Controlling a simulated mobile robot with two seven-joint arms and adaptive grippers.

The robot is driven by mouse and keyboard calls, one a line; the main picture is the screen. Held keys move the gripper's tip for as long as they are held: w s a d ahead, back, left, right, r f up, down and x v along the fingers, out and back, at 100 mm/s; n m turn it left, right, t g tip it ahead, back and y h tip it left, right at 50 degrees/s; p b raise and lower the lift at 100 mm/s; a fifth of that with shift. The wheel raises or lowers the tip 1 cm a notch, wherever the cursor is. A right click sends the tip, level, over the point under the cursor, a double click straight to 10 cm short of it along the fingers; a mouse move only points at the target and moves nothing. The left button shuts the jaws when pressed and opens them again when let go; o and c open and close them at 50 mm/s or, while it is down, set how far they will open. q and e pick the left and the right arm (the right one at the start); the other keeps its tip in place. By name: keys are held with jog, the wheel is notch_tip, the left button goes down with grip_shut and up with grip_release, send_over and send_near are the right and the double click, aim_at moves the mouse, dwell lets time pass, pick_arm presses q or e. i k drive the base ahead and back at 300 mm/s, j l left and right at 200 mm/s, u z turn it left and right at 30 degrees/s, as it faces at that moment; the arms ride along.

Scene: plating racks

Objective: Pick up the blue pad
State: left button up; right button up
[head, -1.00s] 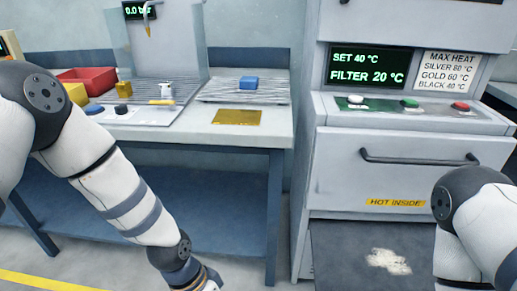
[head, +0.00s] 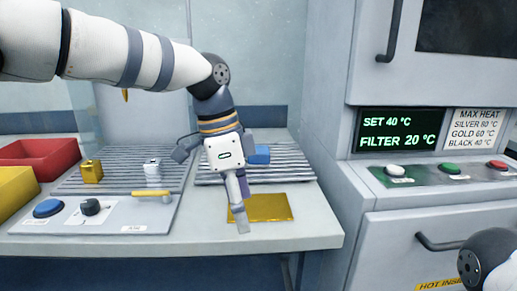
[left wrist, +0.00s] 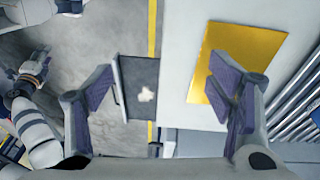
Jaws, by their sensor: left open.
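The blue pad (head: 260,154) is a small blue block on the ribbed rack (head: 300,172) at the back right of the bench. My left gripper (head: 240,200) is in front of it and partly hides its left side. The gripper is open and empty, apart from the pad, with a finger over the gold plate. In the left wrist view the left gripper (left wrist: 165,95) has its fingers wide apart, and the pad is not seen. My right gripper (left wrist: 30,75) seems to show small at the left of that view, too small to read.
A gold plate (head: 268,208) lies flat at the bench front. Left are a control panel with a blue button (head: 48,208) and yellow lever (head: 152,194), a second rack with small pieces, and red (head: 40,152) and yellow (head: 15,188) bins. An oven cabinet (head: 385,215) stands right.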

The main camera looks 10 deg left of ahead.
aim_at(262, 158)
jog(key=i, duration=0.9)
